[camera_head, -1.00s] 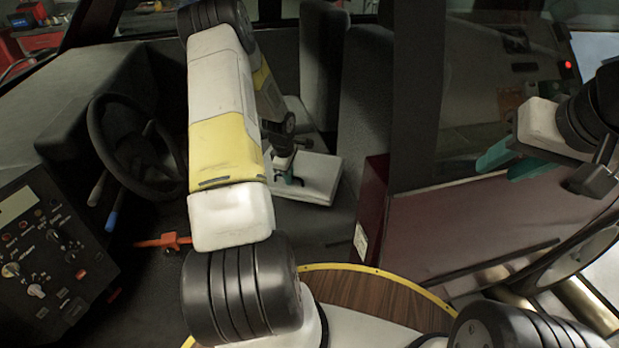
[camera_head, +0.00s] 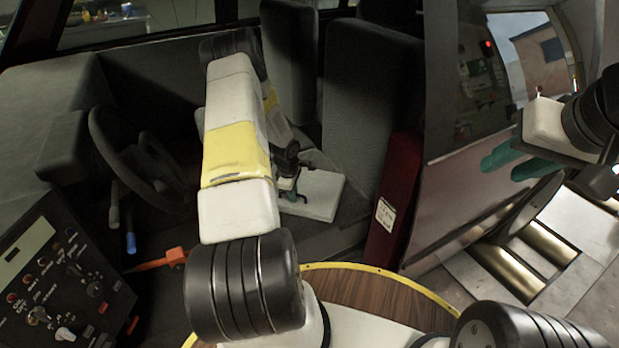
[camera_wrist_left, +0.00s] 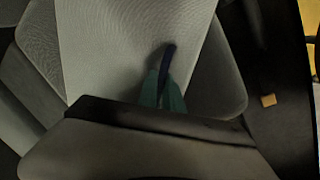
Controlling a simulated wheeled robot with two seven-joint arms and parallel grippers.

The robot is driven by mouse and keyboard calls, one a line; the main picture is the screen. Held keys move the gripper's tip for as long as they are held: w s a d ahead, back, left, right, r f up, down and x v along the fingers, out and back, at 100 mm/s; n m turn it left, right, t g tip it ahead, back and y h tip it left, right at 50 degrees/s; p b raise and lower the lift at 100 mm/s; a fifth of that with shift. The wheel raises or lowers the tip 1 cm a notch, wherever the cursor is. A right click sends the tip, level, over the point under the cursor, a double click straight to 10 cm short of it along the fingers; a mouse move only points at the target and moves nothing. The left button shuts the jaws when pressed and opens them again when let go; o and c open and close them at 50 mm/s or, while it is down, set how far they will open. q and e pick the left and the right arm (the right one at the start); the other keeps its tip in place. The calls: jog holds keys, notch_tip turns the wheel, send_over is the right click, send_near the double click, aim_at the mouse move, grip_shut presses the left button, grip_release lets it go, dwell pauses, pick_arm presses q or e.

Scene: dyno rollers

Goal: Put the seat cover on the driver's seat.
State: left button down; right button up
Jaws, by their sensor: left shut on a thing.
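The pale seat cover (camera_head: 322,196) is a flat light sheet at the driver's seat in the head view. In the left wrist view the light grey sheet (camera_wrist_left: 115,50) lies over a wider, darker grey seat cushion (camera_wrist_left: 225,85) with rounded corners. My left gripper (camera_head: 288,190) reaches down at the cover's left side. In the wrist view its teal fingers (camera_wrist_left: 163,95) are closed together at the sheet, with a dark strip between them. The arm hides part of the cover and seat. My right gripper (camera_head: 515,160) is empty at the right, its teal fingers apart.
The steering wheel (camera_head: 140,165) and a control panel (camera_head: 60,290) are at the left. The dark seat backrest (camera_head: 365,100) rises behind the cover. A dark red panel (camera_head: 395,200) stands right of the seat. Metal rollers (camera_head: 545,240) show outside at the right.

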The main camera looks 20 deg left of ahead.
pick_arm(q)
jog(key=shift+f, duration=0.6)
jog(key=c, duration=1.5)
grip_release()
jog(key=shift+r, duration=0.1)
jog(key=s+d+r+m+t, duration=0.1)
jog(key=s+d+r+m, duration=0.2)
jog(key=r, duration=0.9)
jog(key=s+d+r+m, duration=0.3)
jog(key=s+r, duration=0.1)
jog(key=r, duration=0.9)
jog(key=s+d+r+m+t, duration=0.1)
jog(key=s+d+r+m, duration=0.2)
jog(key=r, duration=0.9)
jog(key=s+d+r+m+t+h, duration=0.1)
jog(key=s+d+r+m, duration=0.4)
jog(key=s, duration=0.4)
jog(key=s+d+r+m+h, duration=0.1)
jog(key=s+d+r+m, duration=0.4)
jog(key=s, duration=0.5)
jog(key=shift+s+d+r+t, duration=0.15)
jog(key=shift+r+t, duration=0.25)
jog(key=shift+r, duration=0.1)
